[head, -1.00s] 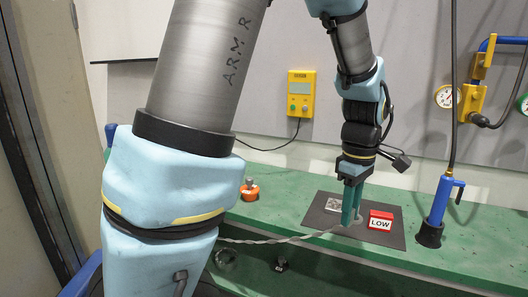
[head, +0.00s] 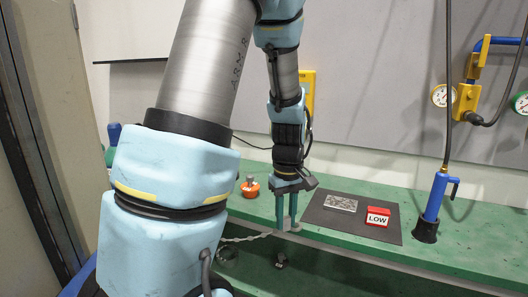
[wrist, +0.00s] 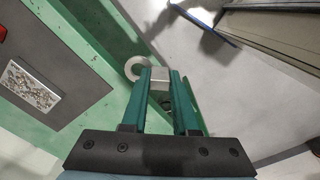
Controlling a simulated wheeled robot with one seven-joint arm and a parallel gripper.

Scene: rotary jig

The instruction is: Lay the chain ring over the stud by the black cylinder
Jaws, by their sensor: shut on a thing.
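My gripper (head: 288,226) points down at the front edge of the green bench, left of the dark mat. In the wrist view my gripper (wrist: 160,75) is shut on a grey metal block that joins a pale ring, the chain ring (wrist: 137,67). The ring sticks out at the left fingertip, touching nothing else that I can make out. A twisted grey chain (head: 247,238) runs left from the gripper. Below the bench edge are a small metal fitting (head: 281,262) and a round one (head: 228,256); I cannot tell whether either is the stud. I cannot identify the black cylinder.
The dark mat (head: 325,223) bears a speckled metal plate (head: 341,203) and a red LOW block (head: 378,217). An orange knobbed piece (head: 250,187) stands left on the bench. A blue cylinder with a black foot (head: 435,207) stands at the right.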

